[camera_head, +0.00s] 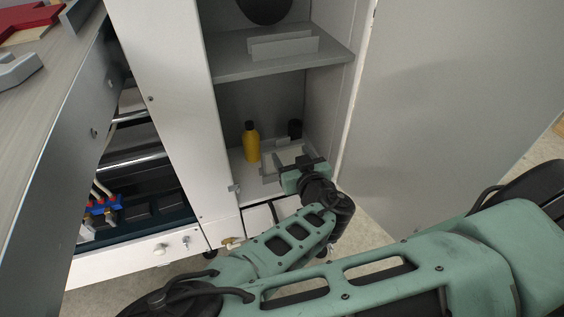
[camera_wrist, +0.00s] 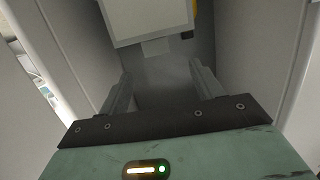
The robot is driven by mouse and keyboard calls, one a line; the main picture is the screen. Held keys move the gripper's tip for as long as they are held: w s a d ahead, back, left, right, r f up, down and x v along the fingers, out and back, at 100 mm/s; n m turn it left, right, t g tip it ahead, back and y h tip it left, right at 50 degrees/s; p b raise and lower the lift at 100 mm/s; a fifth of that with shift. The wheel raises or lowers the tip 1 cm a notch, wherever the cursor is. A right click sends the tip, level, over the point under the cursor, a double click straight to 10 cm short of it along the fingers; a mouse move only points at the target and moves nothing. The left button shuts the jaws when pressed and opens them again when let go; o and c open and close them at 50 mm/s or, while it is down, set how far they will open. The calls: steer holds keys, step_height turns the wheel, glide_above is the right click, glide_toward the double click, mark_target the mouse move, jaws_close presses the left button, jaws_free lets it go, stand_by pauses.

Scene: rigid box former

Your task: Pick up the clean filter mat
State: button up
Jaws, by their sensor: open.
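The clean filter mat (camera_head: 282,158) appears to be the pale, flat framed panel on the floor of the open cabinet, partly hidden by my gripper in the head view. In the wrist view, a white panel with a pale grey rim, likely the mat (camera_wrist: 148,18), shows at the top, with a small tab on its near edge. My gripper (camera_head: 303,166) is at the cabinet opening, in front of the mat. In the wrist view my gripper (camera_wrist: 160,74) has its two fingers apart, nothing between them, and the panel beyond the tips.
A yellow bottle (camera_head: 251,146) with a dark cap stands left of the mat, and a small black object (camera_head: 295,129) stands behind it. A shelf (camera_head: 235,68) with a pale upright holder (camera_head: 283,45) is above. The cabinet door (camera_head: 440,100) stands open at the right.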

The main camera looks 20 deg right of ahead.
mark_target(283, 141)
steer(key=w, duration=0.3)
steer(key=w+f+b, duration=0.1)
steer(key=w, duration=0.1)
steer(key=shift+w+f, duration=0.1)
steer(key=shift+w, duration=0.3)
steer(key=w, duration=0.1)
steer(key=w+f+b, duration=0.1)
steer(key=w, duration=0.2)
steer(key=shift+d+f, duration=0.15)
steer(key=shift+d, duration=0.1)
steer(key=shift+w, duration=0.5)
steer(key=c, duration=1.4)
